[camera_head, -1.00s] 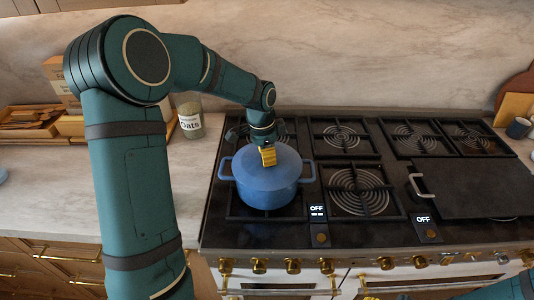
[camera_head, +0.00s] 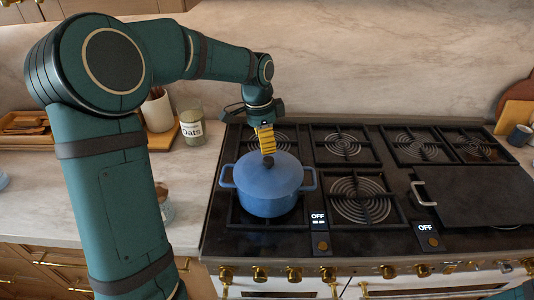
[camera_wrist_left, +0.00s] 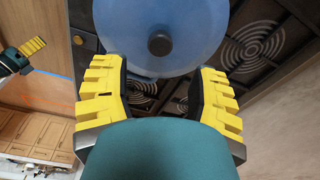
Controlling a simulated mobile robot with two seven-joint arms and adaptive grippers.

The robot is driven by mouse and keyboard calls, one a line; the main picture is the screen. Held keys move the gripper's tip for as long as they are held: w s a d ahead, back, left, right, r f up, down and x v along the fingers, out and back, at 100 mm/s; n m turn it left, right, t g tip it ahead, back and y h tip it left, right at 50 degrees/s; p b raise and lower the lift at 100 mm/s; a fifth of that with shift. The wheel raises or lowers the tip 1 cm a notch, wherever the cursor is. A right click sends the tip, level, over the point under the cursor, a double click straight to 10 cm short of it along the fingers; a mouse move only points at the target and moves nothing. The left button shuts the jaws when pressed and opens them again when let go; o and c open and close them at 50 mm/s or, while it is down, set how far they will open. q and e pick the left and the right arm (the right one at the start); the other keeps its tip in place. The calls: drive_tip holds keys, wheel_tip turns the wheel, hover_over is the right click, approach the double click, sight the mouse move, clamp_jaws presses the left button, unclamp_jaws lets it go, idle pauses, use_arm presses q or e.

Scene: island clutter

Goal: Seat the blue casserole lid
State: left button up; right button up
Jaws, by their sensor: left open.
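The blue casserole pot (camera_head: 268,203) stands on the front left burner, with a loop handle on each side. The blue lid (camera_head: 252,170) lies on top of it and looks level, its rim following the pot's rim. Its dark round knob (camera_head: 268,161) points up. My left gripper (camera_head: 265,145) is just above and behind the knob. In the left wrist view its yellow fingers (camera_wrist_left: 160,95) are spread with nothing between them, and the lid (camera_wrist_left: 185,60) and knob (camera_wrist_left: 160,44) lie beyond. My right gripper (camera_wrist_left: 34,46) shows at that view's left edge; its jaw opening is unclear.
A black griddle plate (camera_head: 480,193) with a metal handle covers the right front burners. An oats jar (camera_head: 192,128), a utensil crock (camera_head: 158,110) and a wooden tray (camera_head: 25,140) stand on the left counter. A dark cup (camera_head: 519,135) is at far right.

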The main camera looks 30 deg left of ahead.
sight(264, 160)
use_arm(q)
wheel_tip(264, 160, up, 4)
drive_tip(key=shift+s+a+f, duration=0.15)
drive_tip(key=shift+f, duration=0.05)
idle(0.6)
